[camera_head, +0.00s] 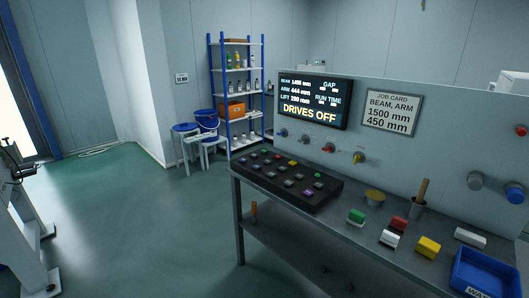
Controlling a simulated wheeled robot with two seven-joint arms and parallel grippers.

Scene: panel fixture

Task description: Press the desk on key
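A black sloping key desk (288,180) with rows of small coloured keys lies on the left end of the grey bench. Most keys look grey or bluish. A yellow key (292,162), a green key (318,175) and a purple key (308,194) stand out. The key labels are too small to read, so I cannot tell which is desk on. A screen (313,101) above the desk reads "DRIVES OFF", with beam 1486 mm and arm 444 mm; the lift figure is blurred. Neither of my grippers shows in the head view.
Several knobs (330,147) sit on the upright panel behind the desk. A job card (391,110) reads 1500 mm and 450 mm. Coloured blocks (428,247), a handled tool in a cup (418,205) and a blue bin (483,274) occupy the bench's right. Green floor is open at left.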

